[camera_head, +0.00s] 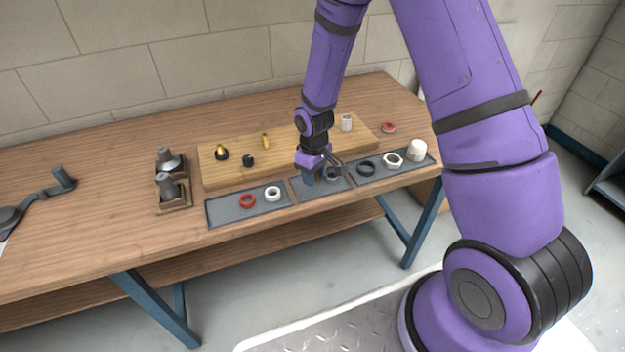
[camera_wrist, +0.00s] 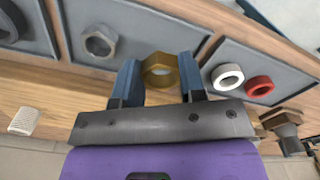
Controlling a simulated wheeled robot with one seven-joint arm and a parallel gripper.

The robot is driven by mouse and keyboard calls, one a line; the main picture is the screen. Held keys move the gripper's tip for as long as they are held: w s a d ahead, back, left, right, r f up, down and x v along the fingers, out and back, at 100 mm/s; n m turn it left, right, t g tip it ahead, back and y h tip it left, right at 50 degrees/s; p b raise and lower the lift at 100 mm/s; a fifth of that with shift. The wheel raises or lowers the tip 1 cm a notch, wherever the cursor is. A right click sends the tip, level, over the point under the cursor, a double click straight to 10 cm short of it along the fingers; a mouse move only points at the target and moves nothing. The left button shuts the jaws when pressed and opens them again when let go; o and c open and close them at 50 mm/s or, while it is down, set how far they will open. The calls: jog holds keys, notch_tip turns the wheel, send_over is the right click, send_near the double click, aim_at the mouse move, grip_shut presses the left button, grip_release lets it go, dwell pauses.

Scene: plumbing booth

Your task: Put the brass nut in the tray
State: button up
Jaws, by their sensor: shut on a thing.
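The brass nut (camera_wrist: 160,72) is a hexagonal ring of dull gold. My gripper (camera_wrist: 158,78) is shut on it, with one blue finger on each side. In the head view my gripper (camera_head: 316,176) is over the left part of the middle tray (camera_head: 302,193), and the nut cannot be made out clearly there. A grey nut (camera_wrist: 100,42) lies in that middle tray, which also shows in the wrist view (camera_wrist: 130,22). Whether the brass nut touches the surface below it I cannot tell.
The left tray (camera_head: 222,216) holds a red ring (camera_head: 247,201) and a white ring (camera_head: 273,194). The right tray (camera_head: 408,168) holds a black ring (camera_head: 366,169), a white nut (camera_head: 394,159) and a white cap (camera_head: 417,150). A wooden board (camera_head: 225,177) with small parts lies behind.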

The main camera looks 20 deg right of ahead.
jog(key=shift+w+f, duration=0.1)
jog(key=shift+w, duration=0.75)
jog(key=shift+f, duration=1.7)
jog(key=shift+s+f, duration=0.1)
jog(key=o, duration=0.9)
